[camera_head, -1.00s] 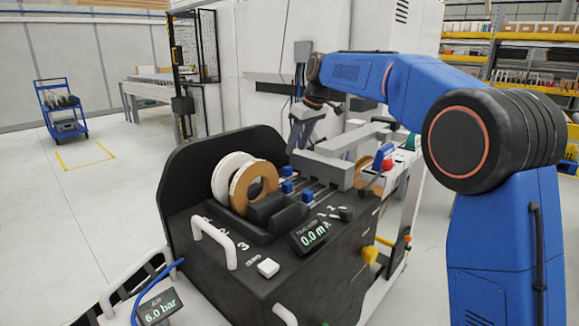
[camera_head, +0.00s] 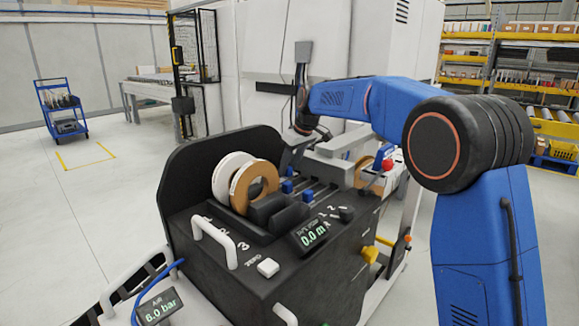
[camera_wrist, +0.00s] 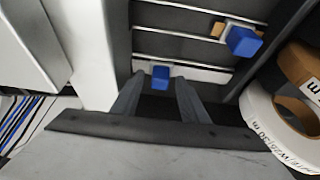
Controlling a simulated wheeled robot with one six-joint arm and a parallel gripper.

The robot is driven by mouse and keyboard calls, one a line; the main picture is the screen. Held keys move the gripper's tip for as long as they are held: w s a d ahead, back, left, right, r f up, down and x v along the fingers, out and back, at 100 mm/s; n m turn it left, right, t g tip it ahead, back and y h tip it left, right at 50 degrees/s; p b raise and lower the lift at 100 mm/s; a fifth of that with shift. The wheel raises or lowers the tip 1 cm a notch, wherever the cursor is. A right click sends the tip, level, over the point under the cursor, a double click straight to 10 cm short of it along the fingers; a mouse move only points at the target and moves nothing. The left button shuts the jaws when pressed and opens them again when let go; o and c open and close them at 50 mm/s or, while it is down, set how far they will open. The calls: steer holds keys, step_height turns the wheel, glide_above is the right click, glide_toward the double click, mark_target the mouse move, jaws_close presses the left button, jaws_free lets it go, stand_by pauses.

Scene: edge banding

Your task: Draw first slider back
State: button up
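The slider bank is on top of the black machine (camera_head: 290,270). Small blue slider knobs (camera_head: 308,195) sit on its pale rails. In the wrist view, one blue knob (camera_wrist: 160,78) lies at the tips of my gripper (camera_wrist: 159,86), between its two dark fingers. The fingers are apart, and I cannot tell whether they touch the knob. A second blue knob (camera_wrist: 244,41) sits farther up and right, clear of the fingers. In the head view my gripper (camera_head: 289,157) is low over the far end of the rails, its fingertips hard to make out.
White and brown tape rolls (camera_head: 254,185) stand left of the rails, close to the gripper's right in the wrist view. A grey beam (camera_head: 330,170) lies just right of my gripper. A display (camera_head: 311,236) reads 0.0 m. A white handle (camera_head: 214,240) rises at the front.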

jaws_close()
steer(key=s+a, duration=0.4)
steer(key=s, duration=0.1)
steer(key=s+a, duration=0.1)
steer(key=s, duration=0.1)
steer(key=shift+s+a, duration=0.2)
steer(key=shift+a, duration=0.2)
steer(key=shift+o, duration=0.6)
jaws_free()
steer(key=shift+s, duration=0.1)
